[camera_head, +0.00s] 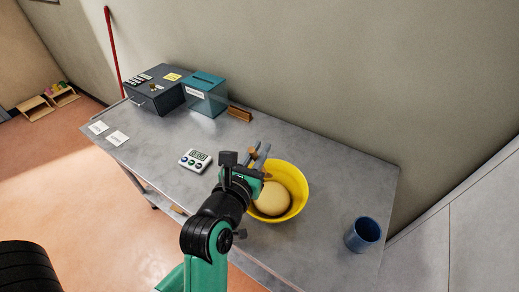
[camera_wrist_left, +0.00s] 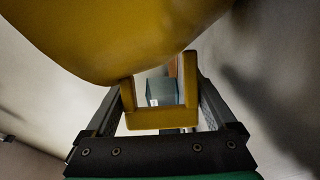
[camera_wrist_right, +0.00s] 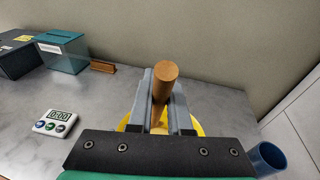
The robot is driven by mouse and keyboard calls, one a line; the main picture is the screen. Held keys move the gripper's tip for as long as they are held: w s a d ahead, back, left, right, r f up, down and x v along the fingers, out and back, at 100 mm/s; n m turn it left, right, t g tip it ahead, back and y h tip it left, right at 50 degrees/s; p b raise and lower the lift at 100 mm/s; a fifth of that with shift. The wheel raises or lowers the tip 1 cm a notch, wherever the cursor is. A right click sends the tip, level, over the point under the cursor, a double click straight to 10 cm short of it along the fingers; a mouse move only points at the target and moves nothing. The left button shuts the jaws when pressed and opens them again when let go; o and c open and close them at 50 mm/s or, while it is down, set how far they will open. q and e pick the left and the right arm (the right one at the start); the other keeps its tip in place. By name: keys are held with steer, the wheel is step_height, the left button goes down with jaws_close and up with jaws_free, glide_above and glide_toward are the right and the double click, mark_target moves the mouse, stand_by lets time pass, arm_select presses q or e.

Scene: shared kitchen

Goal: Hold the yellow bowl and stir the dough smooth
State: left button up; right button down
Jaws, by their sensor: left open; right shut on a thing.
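The yellow bowl (camera_head: 301,186) stands on the grey table with a pale, rounded lump of dough (camera_head: 272,199) inside. My right gripper (camera_head: 261,158) is over the bowl, shut on a wooden utensil handle (camera_wrist_right: 166,72) that rises between its fingers. The utensil's lower end is hidden. In the right wrist view, the bowl's rim (camera_wrist_right: 199,127) shows behind the fingers. In the left wrist view, a large yellow curved surface, the bowl (camera_wrist_left: 110,35), is close to my open left gripper (camera_wrist_left: 160,85). A yellow U-shaped piece (camera_wrist_left: 160,119) lies between its fingers; contact is unclear. The left gripper is not visible in the head view.
A white timer (camera_head: 195,160) lies left of the bowl, and a blue cup (camera_head: 362,234) stands to its right. A dark cash box (camera_head: 155,92), a teal box (camera_head: 206,96) and a small wooden block (camera_head: 239,114) are at the back. White cards lie at the left edge.

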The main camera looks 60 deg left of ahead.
arm_select(q)
steer(key=shift+v, duration=4.35)
